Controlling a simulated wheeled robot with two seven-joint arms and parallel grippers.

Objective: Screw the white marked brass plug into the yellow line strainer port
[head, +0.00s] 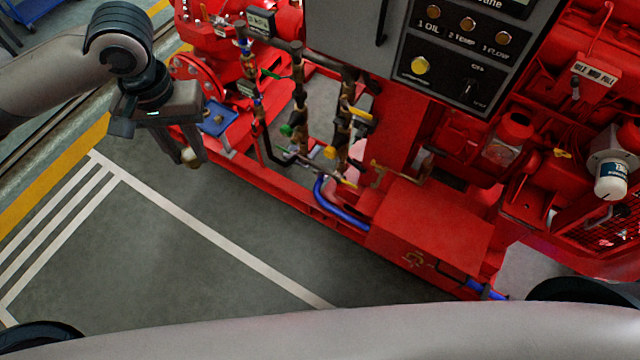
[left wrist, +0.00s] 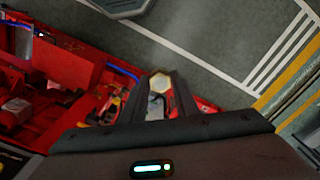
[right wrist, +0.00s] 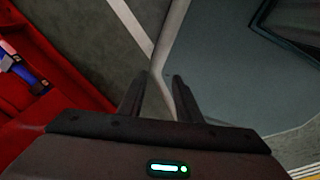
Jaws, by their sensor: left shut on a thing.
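A brass hex plug with a pale white face (left wrist: 159,83) sits between the fingertips of my left gripper (left wrist: 160,90). In the head view the left gripper (head: 192,158) points down over the floor, left of the red pumpset, with the plug (head: 189,156) at its tips. The plug is in the air, apart from the pipework. Yellow parts show on the pipes, one at the lower middle (head: 330,153) and one at upper right (head: 361,114); I cannot tell which is the strainer port. My right gripper (right wrist: 156,83) is open and empty in the right wrist view; the head view does not show it.
The red pumpset frame (head: 260,175) holds upright pipes, valves and a blue hose (head: 338,208). A grey control panel (head: 460,50) stands behind. A red box (head: 430,225) sits at the frame's front. The grey floor (head: 190,260) with white lines is clear at lower left.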

